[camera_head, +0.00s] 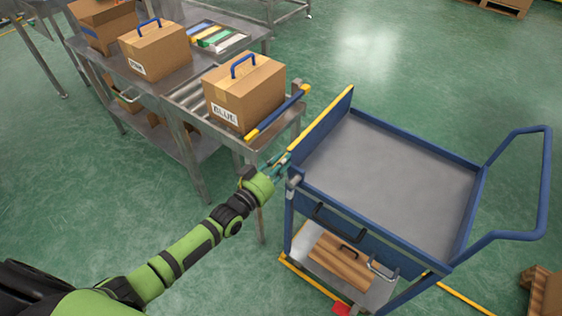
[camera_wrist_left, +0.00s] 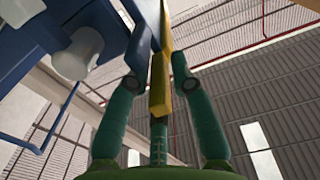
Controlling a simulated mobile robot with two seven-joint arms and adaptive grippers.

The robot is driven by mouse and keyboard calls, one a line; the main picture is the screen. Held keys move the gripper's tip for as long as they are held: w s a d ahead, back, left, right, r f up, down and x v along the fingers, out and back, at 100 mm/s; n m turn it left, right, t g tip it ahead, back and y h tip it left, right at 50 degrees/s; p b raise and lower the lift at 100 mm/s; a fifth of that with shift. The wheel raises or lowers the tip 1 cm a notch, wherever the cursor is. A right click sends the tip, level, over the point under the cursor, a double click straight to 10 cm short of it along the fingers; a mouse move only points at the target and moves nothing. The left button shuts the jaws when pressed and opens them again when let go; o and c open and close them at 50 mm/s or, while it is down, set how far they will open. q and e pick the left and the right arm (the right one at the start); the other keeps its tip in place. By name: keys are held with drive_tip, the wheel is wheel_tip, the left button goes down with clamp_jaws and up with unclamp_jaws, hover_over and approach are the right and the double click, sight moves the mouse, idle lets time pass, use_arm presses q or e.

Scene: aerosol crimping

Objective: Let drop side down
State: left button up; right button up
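The drop side (camera_head: 322,125) is a blue panel with a yellow top edge on the left side of the blue cart (camera_head: 400,165). It stands upright, above the level of the grey cart top. My left gripper (camera_head: 283,162) is at the near end of this panel. In the left wrist view, its green fingers (camera_wrist_left: 160,75) lie on both sides of the yellow-edged drop side (camera_wrist_left: 160,85), with their tips bent in against it. The exact contact is hard to see. My right gripper is not in view.
A steel roller table (camera_head: 190,95) stands left of the cart, with a carton marked BLUE (camera_head: 245,92) by a blue and yellow bar (camera_head: 278,113). Another carton (camera_head: 155,50) is behind it. The cart top is empty; a brown box (camera_head: 342,260) sits on its lower shelf.

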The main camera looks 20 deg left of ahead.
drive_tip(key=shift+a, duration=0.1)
use_arm(q)
clamp_jaws()
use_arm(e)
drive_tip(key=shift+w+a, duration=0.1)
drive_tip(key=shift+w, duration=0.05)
use_arm(q)
drive_tip(key=shift+a, duration=0.1)
use_arm(e)
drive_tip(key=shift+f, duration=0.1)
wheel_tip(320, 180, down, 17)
drive_tip(key=b, duration=1.7)
use_arm(q)
drive_tip(key=w+a+f+n+b, duration=0.2)
drive_tip(key=w+a+f+n, duration=0.2)
drive_tip(key=a+f+n, duration=0.6)
drive_tip(key=a+n, duration=0.1)
drive_tip(key=n, duration=0.5)
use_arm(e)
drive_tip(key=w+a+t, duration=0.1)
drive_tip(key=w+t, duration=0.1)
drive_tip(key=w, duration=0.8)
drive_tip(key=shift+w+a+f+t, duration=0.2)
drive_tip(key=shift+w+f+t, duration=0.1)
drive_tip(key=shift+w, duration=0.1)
use_arm(q)
drive_tip(key=shift+r, duration=0.1)
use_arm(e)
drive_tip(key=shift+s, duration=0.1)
